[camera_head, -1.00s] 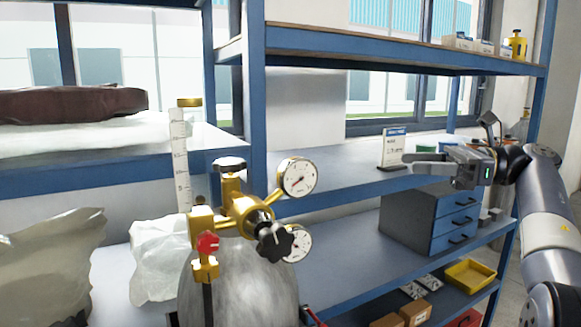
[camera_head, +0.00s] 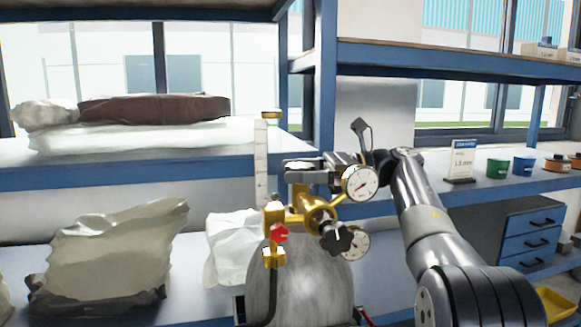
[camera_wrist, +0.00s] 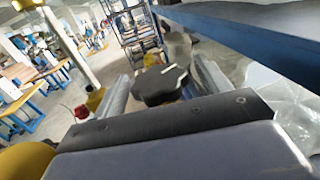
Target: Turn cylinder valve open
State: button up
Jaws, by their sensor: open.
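The gas cylinder (camera_head: 300,290) stands upright with a brass regulator (camera_head: 305,212) on top. In the wrist view the dark lobed valve knob (camera_wrist: 158,86), with a white mark on top, lies between my two gripper fingers. My gripper (camera_head: 303,170) is open and level at the top of the valve, coming in from the right; it also shows in the wrist view (camera_wrist: 162,86). In the head view the fingers mostly hide the knob. I cannot tell whether either finger touches it.
Two round gauges (camera_head: 360,182), a black star knob (camera_head: 342,238), a red knob (camera_head: 280,234) and a white scaled tube (camera_head: 262,165) crowd the valve. Blue shelving (camera_head: 440,75) stands behind. Plastic bags (camera_head: 115,255) lie left.

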jog(key=shift+a, duration=0.8)
jog(key=shift+c, duration=0.3)
jog(key=c, duration=0.9)
jog(key=shift+g, duration=0.3)
